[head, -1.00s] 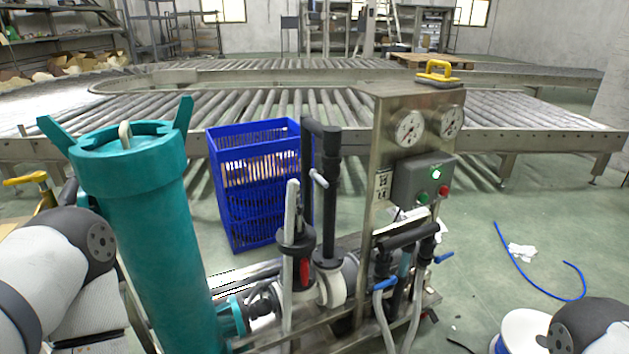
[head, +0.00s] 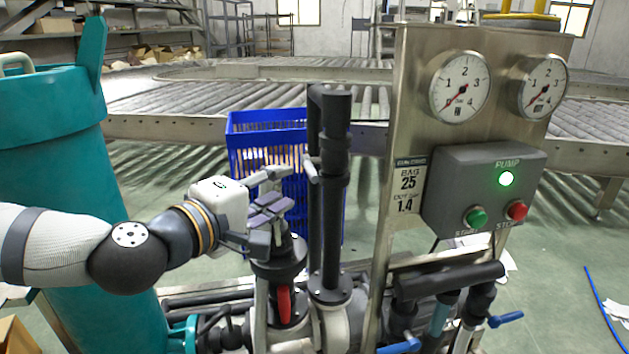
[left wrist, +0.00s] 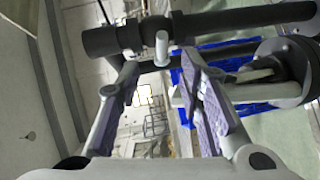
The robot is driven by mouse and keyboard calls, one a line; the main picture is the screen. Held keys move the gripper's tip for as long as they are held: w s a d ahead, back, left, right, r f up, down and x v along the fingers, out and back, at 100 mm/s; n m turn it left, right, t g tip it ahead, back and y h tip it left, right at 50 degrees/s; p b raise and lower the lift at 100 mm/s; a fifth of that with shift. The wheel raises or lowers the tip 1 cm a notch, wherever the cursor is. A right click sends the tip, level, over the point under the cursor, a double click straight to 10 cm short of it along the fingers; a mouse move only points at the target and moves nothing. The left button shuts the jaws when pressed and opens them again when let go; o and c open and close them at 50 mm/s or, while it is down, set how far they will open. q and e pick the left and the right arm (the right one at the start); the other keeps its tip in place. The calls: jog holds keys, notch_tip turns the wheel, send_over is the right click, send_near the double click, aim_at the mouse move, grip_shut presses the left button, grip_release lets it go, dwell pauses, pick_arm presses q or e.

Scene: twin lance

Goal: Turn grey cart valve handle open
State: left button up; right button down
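The grey valve lever (head: 261,305) stands upright on the cart's black valve (head: 280,262), which has a red part. Its upper end is hidden behind my left gripper in the head view. My left gripper (head: 280,192) is beside the lever's upper part, above the valve. In the left wrist view its padded fingers (left wrist: 160,75) are apart, with no firm grip visible. A grey rod end (left wrist: 179,95) shows near the right finger, and the valve (left wrist: 280,75) lies at right. I cannot tell whether they touch. A smaller grey handle (head: 310,170) sits on the black pipe. My right gripper is out of view.
The black vertical pipe (head: 335,140) stands just right of my left gripper. The steel gauge panel (head: 405,130) with a pump box (head: 480,185) is farther right. The teal tank (head: 60,200) stands at left, behind my arm. A blue crate (head: 265,120) is behind the valve.

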aim_at(310, 173)
pick_arm(q)
jog(key=x, duration=0.3)
jog(key=b+x, duration=0.1)
jog(key=x, duration=0.2)
jog(key=b+x, duration=0.1)
jog(key=x, duration=0.2)
jog(key=shift+w+d+f, duration=0.2)
jog(key=shift+f, duration=0.1)
jog(key=shift+w+d, duration=0.25)
jog(key=shift+w, duration=0.2)
grip_shut()
